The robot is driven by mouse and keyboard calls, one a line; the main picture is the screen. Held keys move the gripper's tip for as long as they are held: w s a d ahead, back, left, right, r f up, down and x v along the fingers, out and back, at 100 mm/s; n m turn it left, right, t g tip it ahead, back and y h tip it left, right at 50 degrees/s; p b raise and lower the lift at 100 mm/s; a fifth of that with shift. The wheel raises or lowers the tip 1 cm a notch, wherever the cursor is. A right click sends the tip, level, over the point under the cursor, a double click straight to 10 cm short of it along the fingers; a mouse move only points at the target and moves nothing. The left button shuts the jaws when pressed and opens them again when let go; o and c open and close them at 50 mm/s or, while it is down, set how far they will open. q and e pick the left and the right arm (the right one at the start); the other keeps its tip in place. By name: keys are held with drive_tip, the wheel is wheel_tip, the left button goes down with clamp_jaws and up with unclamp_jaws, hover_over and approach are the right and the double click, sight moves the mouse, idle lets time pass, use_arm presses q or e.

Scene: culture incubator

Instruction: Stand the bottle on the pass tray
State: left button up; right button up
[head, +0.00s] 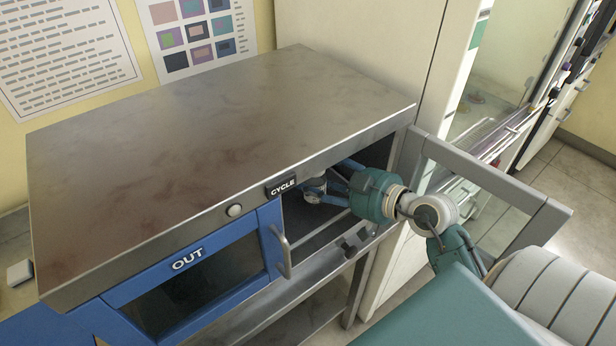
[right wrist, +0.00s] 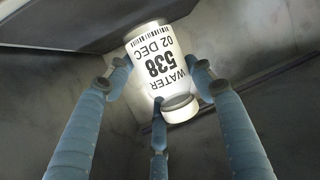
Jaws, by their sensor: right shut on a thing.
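The bottle (right wrist: 155,65) is white, with a label reading "WATER 538 02 DEC" and a pale cap; the label appears upside down in the right wrist view. My right gripper (right wrist: 161,86) has its blue fingers shut around it. In the head view the right gripper (head: 331,187) reaches into the open right-hand bay of the steel cabinet, and part of the bottle (head: 314,187) shows at its fingers under the top edge. I cannot clearly make out the pass tray. My left gripper is not in view.
The steel cabinet (head: 200,150) has a blue "OUT" door (head: 195,290), which is closed. A grey-framed glass door (head: 490,180) stands open to the right of my arm. The bay's roof edge, with a "CYCLE" label (head: 283,186), lies close above the gripper.

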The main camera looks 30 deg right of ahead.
sight(309, 182)
drive_tip(key=w+f, duration=0.2)
drive_tip(key=f, duration=0.1)
drive_tip(key=shift+w+a+f, duration=0.2)
drive_tip(key=shift+w+a, duration=0.15)
drive_tip(key=shift+w, duration=0.05)
drive_tip(key=shift+d, duration=0.1)
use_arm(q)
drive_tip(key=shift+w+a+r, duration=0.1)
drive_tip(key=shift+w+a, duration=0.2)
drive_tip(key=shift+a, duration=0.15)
use_arm(e)
drive_tip(key=o, duration=1.3)
drive_tip(key=shift+f, duration=0.15)
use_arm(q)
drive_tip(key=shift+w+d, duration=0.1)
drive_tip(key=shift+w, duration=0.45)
